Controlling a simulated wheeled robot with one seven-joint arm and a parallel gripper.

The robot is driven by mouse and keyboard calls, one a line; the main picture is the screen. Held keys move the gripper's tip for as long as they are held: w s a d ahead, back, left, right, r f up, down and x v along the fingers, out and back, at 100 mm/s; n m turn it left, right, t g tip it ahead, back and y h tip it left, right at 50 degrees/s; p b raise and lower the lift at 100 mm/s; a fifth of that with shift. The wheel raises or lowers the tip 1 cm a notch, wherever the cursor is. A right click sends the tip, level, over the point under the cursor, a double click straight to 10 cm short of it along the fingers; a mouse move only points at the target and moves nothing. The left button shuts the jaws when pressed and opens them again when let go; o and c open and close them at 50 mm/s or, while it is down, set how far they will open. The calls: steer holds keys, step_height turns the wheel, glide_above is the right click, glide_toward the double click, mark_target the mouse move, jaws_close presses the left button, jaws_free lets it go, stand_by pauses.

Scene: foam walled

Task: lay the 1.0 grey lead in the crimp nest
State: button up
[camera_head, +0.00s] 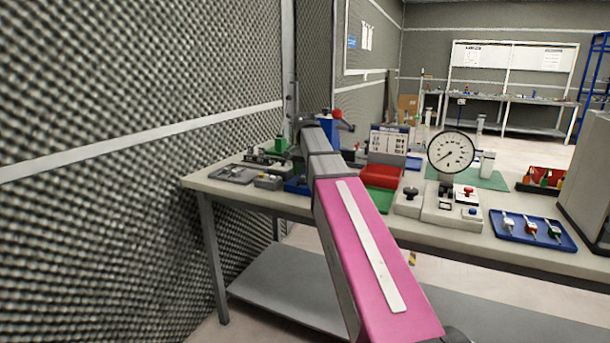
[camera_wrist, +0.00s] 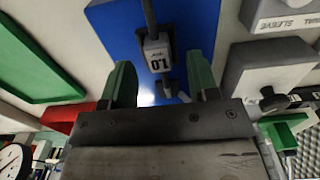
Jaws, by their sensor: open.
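The grey lead (camera_wrist: 157,58) shows in the wrist view with a tag reading 1.0. It lies over a blue surface (camera_wrist: 115,30), and its dark cable runs up out of the top of the picture. My gripper (camera_wrist: 162,72) is open, with one green finger on each side of the lead and a gap to both. The lead is not held. In the head view my pink arm hides my gripper and the lead. A blue tray (camera_head: 297,186) shows partly beside my arm there. I cannot make out the crimp nest for certain.
In the wrist view a grey block marked SLEEVE (camera_wrist: 285,22) is at upper right and a green tray (camera_wrist: 35,55) at left. In the head view a dial gauge (camera_head: 451,152) and a blue tray with several tools (camera_head: 510,236) stand right of my arm.

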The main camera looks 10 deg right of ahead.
step_height(320, 180, up, 10)
steer(key=shift+f, duration=0.15)
stand_by(0.4)
